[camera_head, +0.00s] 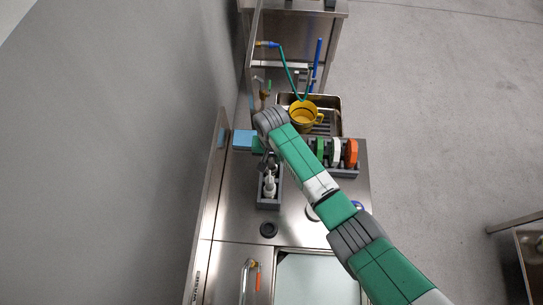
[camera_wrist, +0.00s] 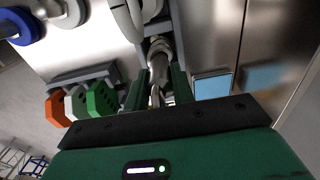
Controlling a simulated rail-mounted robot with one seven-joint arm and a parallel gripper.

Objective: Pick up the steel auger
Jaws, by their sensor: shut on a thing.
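The steel auger (camera_wrist: 160,52) is a narrow metallic piece between my gripper's two dark green fingers in the wrist view. My gripper (camera_wrist: 158,78) is shut on it. In the head view my gripper (camera_head: 267,160) is over the far end of a narrow grey tray (camera_head: 268,203), and my arm hides much of it. The auger's far end overlaps the tray in the wrist view. I cannot tell whether it still touches the tray.
A white part (camera_head: 269,186) stands in the grey tray. A rack with green, white and orange discs (camera_head: 351,153) is at the right. A yellow pot (camera_head: 302,113) sits in a sink behind. A light blue block (camera_head: 243,140) lies at the left near the wall panel.

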